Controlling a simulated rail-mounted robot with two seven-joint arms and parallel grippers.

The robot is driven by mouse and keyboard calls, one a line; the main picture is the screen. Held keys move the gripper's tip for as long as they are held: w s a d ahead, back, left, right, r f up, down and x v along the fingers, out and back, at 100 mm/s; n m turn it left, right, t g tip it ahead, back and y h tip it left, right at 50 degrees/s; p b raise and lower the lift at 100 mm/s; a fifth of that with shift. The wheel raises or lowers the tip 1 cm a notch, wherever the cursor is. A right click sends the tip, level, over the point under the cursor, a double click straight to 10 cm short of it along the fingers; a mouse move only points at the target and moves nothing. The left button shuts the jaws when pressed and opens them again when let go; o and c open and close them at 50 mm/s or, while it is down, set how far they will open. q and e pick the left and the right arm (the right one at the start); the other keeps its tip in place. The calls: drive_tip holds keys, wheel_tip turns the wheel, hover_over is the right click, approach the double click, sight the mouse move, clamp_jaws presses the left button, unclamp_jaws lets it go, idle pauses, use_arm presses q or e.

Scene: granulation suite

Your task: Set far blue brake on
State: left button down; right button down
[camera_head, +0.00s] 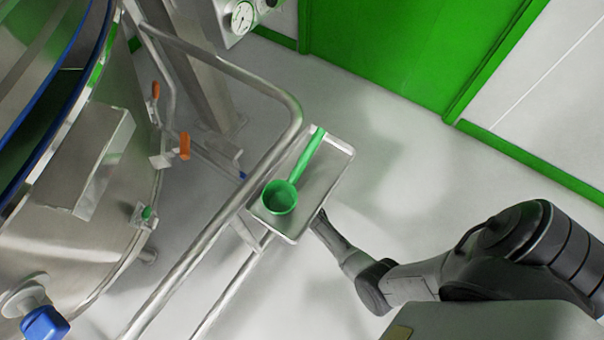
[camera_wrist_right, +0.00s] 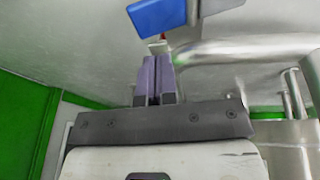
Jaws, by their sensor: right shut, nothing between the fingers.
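A small blue piece (camera_head: 242,175), likely the far blue brake, shows low beyond the steel rail in the head view, mostly hidden. In the right wrist view a blue flat pedal (camera_wrist_right: 158,17) on a metal bracket lies just beyond my right gripper (camera_wrist_right: 157,60); I cannot tell if they touch. My right gripper (camera_head: 319,218) is shut and empty; in the head view it is beside the tray's near right edge, its tips partly hidden. A larger blue piece (camera_head: 45,322) is on a fitting at the lower left. My left gripper is out of view.
A steel tray (camera_head: 325,178) with a green scoop (camera_head: 281,195) hangs at the rail (camera_head: 215,225) above the floor. A green door (camera_head: 400,50) stands behind; the right floor is clear.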

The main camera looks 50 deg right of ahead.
drive_tip(key=f, duration=0.1)
drive_tip(key=f+b, duration=0.2)
drive_tip(key=shift+w+d+f, duration=0.2)
drive_tip(key=shift+d+f, duration=0.1)
drive_tip(key=shift+d, duration=0.05)
drive_tip(key=shift+d+f+b, duration=0.3)
drive_tip(key=shift+f+b, duration=0.35)
drive_tip(key=shift+b, duration=0.15)
